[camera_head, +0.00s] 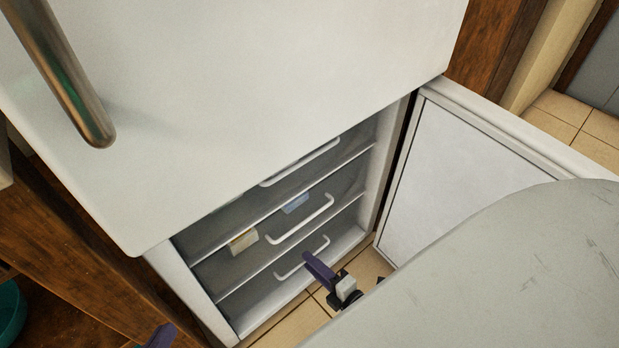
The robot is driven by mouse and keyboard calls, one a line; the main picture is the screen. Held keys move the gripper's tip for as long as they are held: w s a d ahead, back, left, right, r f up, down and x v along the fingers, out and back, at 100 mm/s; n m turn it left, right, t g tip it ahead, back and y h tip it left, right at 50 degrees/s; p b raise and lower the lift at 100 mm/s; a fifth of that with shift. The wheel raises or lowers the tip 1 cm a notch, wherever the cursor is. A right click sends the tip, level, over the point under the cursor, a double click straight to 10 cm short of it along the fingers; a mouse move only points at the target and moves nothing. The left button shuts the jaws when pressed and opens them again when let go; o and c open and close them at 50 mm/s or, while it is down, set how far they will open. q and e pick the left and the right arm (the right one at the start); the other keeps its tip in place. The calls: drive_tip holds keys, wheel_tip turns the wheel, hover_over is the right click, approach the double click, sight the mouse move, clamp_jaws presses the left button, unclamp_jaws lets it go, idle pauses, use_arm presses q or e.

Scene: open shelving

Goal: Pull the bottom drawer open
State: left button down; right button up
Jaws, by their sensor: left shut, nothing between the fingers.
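The bottom drawer (262,291) is the lowest in the open lower compartment of a white fridge. Its white bar handle (289,274) faces me, and the drawer appears closed. My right gripper (309,258) is at the right part of this handle; its dark purple finger overlaps the handle's right end. I cannot tell whether it touches or grips the handle, or how far its fingers are apart. My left gripper (162,335) shows only as a purple tip at the bottom edge, left of the fridge and away from the drawer; it is shut and empty.
The lower fridge door (455,165) stands open on the right. Drawers with white handles (300,222) are above the bottom one, holding a beige box (243,241) and a blue item (295,203). The upper door (260,90) is shut. Tiled floor (285,322) lies in front.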

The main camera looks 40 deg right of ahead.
clamp_jaws()
idle(1.4)
